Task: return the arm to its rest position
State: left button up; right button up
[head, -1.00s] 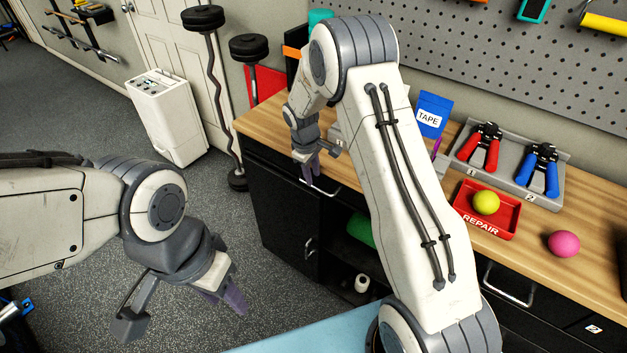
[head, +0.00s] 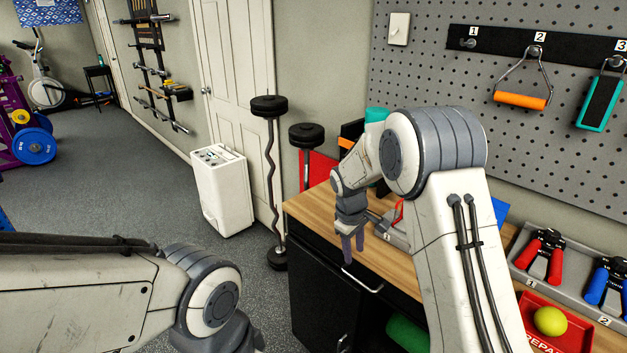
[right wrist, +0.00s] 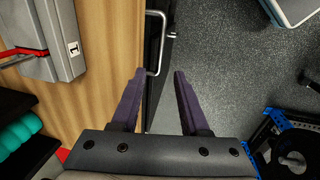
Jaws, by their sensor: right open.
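My right arm rises in front of the workbench in the head view and bends over towards the left. Its right gripper (head: 352,250) points down by the bench's front edge, above a drawer handle (head: 362,280).
The wooden bench (head: 318,205) holds a grey tray with red-handled (head: 545,255) and blue-handled (head: 608,285) grips, and a red repair tray (head: 578,338) with a yellow ball (head: 550,321). A white appliance (head: 222,190) and barbells (head: 270,180) stand left of the bench. Floor (head: 130,180) further left is clear.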

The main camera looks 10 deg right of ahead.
jog(key=s+a+r+y, duration=0.1)
jog(key=s+a+r, duration=0.3)
jog(key=s+a, duration=0.25)
jog(key=s+a+r, duration=0.4)
jog(key=s+a, duration=0.1)
jog(key=s, duration=0.2)
jog(key=s+a+r+g+y, duration=0.1)
jog(key=s+a, duration=0.1)
jog(key=s, duration=1.9)
jog(key=shift+s+a+y, duration=0.15)
jog(key=shift+s+y, duration=0.05)
jog(key=shift+y, duration=0.1)
jog(key=shift+r, duration=0.1)
